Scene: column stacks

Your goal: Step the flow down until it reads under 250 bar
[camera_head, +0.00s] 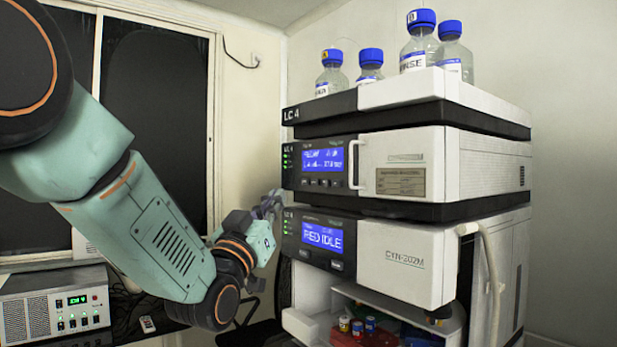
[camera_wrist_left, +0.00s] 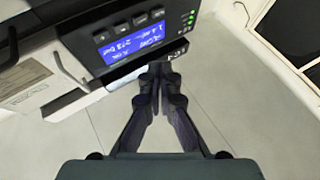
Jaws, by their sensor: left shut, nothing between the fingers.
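The pump module (camera_head: 410,165) is the upper unit of the LC 4 stack, with a lit blue display (camera_head: 323,160) and a row of small buttons (camera_head: 322,182) under it. In the left wrist view, its display (camera_wrist_left: 132,42) shows a flow line and a pressure that looks like 273 bar; the digits are small. The buttons (camera_wrist_left: 128,25) also show there. My left gripper (camera_head: 268,203) is shut and empty, just left of the stack's front. In the left wrist view, its fingertips (camera_wrist_left: 158,72) are near the module's edge; contact is unclear. My right gripper is out of view.
The lower module (camera_head: 405,260) has a blue display reading idle and an open bay with coloured vials (camera_head: 357,328). Blue-capped bottles (camera_head: 420,45) stand on top. A handle (camera_head: 354,167) sticks out right of the upper display. A grey instrument (camera_head: 55,312) stands at lower left.

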